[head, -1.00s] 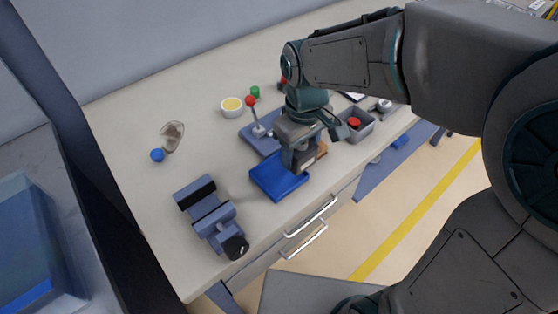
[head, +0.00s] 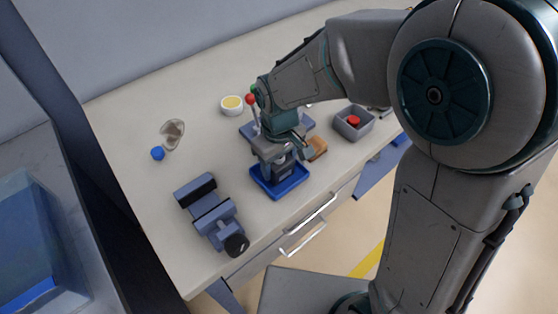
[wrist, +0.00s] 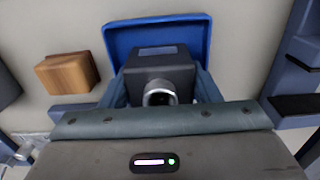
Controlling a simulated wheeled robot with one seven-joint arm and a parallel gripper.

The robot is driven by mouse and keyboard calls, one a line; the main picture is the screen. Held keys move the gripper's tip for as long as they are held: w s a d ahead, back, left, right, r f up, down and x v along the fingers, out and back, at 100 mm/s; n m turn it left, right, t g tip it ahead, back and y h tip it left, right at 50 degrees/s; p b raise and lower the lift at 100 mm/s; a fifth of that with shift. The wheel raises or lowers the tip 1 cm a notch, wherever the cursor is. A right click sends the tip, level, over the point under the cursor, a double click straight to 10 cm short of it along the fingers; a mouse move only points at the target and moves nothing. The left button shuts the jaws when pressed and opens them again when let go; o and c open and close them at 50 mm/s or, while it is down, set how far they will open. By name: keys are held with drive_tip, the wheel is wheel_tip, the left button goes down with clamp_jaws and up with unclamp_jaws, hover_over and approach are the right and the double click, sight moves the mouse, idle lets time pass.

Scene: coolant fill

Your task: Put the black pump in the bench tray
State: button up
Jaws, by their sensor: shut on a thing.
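The black pump (wrist: 160,72) is a dark block with a round metal port, seen in the wrist view between my two fingers. My gripper (head: 277,166) is shut on it, over the blue bench tray (head: 294,183). The tray's blue rim (wrist: 150,23) shows behind and beside the pump in the wrist view. In the head view my gripper hides most of the pump. I cannot tell whether the pump touches the tray floor.
A blue vise (head: 210,212) stands left of the tray. A wooden block (head: 317,147) and a grey bin (head: 354,123) with a red item are to the right. A lever fixture (head: 248,130) stands behind.

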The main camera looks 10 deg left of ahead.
drive_tip(key=o, duration=1.1)
drive_tip(key=shift+f, duration=0.15)
wheel_tip(320, 180, up, 12)
drive_tip(key=s+d+m+t, duration=0.1)
drive_tip(key=s+d+m, duration=0.1)
drive_tip(key=d, duration=0.5)
drive_tip(key=s+d+f+m+t, duration=0.1)
drive_tip(key=s+d+m, duration=0.2)
drive_tip(key=d, duration=0.5)
drive_tip(key=s+d+m, duration=0.2)
drive_tip(key=d+m, duration=0.3)
drive_tip(key=d, duration=0.2)
drive_tip(key=shift+s+d+f+t+p, duration=0.3)
drive_tip(key=shift+t, duration=0.1)
